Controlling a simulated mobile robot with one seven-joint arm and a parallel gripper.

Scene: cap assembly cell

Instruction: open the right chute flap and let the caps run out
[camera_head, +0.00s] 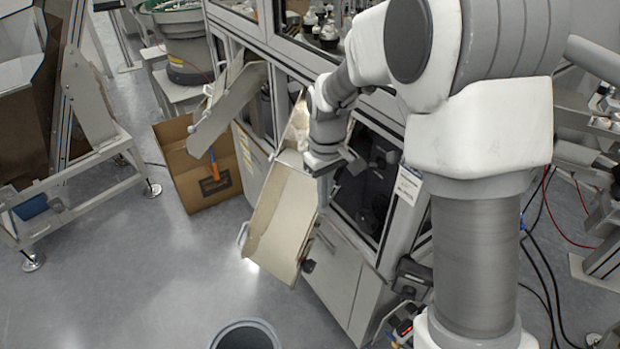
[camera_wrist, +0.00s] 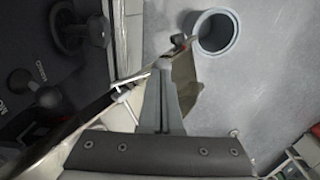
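The right chute (camera_head: 282,215) is a pale sloping trough on the front of the machine in the head view. Its lower end also shows beyond my fingers in the wrist view (camera_wrist: 186,80). I cannot make out its flap clearly or whether that is open. A dark knob (camera_head: 308,266) is at its lower right edge, and also shows in the wrist view (camera_wrist: 178,40). No caps show in the trough. My gripper (camera_head: 330,165) is near the chute's upper end, on the machine side. In the wrist view its fingers (camera_wrist: 162,66) look together, with nothing visible between them.
A grey round bin (camera_head: 247,335) stands on the floor below the right chute. The left chute (camera_head: 226,108) slopes above an open cardboard box (camera_head: 198,178). The machine's dark glazed door (camera_head: 368,175) is close beside my gripper.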

